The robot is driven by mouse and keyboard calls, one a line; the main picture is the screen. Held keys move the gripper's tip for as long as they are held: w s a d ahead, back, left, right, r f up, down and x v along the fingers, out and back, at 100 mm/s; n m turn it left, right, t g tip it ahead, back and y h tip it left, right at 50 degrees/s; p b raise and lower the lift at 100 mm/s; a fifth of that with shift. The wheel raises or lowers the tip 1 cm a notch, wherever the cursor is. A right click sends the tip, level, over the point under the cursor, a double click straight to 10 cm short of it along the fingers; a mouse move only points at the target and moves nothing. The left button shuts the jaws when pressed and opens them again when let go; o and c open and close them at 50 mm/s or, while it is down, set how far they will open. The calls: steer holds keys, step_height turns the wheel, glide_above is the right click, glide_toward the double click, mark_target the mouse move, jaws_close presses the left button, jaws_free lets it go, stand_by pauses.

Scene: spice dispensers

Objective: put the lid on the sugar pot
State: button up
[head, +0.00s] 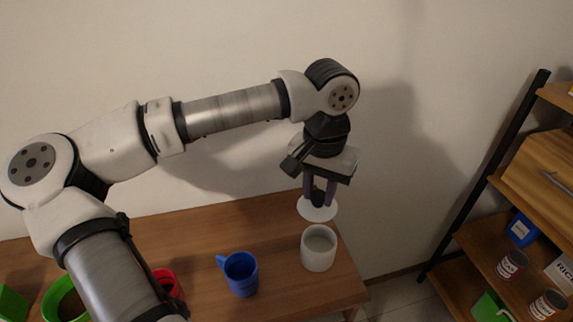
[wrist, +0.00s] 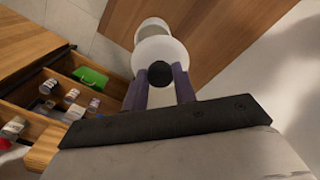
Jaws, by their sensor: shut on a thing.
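My gripper (head: 318,193) is shut on the black knob of the white round lid (head: 318,211). It holds the lid in the air, roughly level, above and a little behind the sugar pot. The sugar pot (head: 319,259) is a white cylinder with an open top, standing near the right end of the wooden table, with pale content inside. In the wrist view, the black knob (wrist: 160,74) sits between the fingers, the lid's disc (wrist: 160,50) lies beyond it, and the pot (wrist: 152,25) shows partly hidden behind the lid.
A blue mug (head: 241,274) stands left of the pot on the table (head: 205,232). A red cup (head: 168,283) and a green container (head: 52,303) are farther left, partly hidden by my arm. A shelf (head: 480,222) with cans stands at right.

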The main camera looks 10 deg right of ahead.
mark_target(323, 211)
steer(key=shift+s+d+f+m, duration=0.1)
steer(key=shift+s+d+m, duration=0.2)
steer(key=shift+s+m, duration=0.2)
steer(key=shift+s+d+f, duration=0.1)
steer(key=shift+d+f, duration=0.05)
steer(key=shift+f, duration=0.1)
steer(key=shift+f+b, duration=1.6)
steer(key=shift+f, duration=0.9)
step_height(323, 211, down, 2)
steer(key=shift+f+b, duration=0.15)
steer(key=shift+b, duration=0.9)
steer(key=shift+f+b, duration=0.5)
steer(key=shift+b, duration=0.55)
steer(key=o, duration=1)
steer(key=shift+o, duration=0.2)
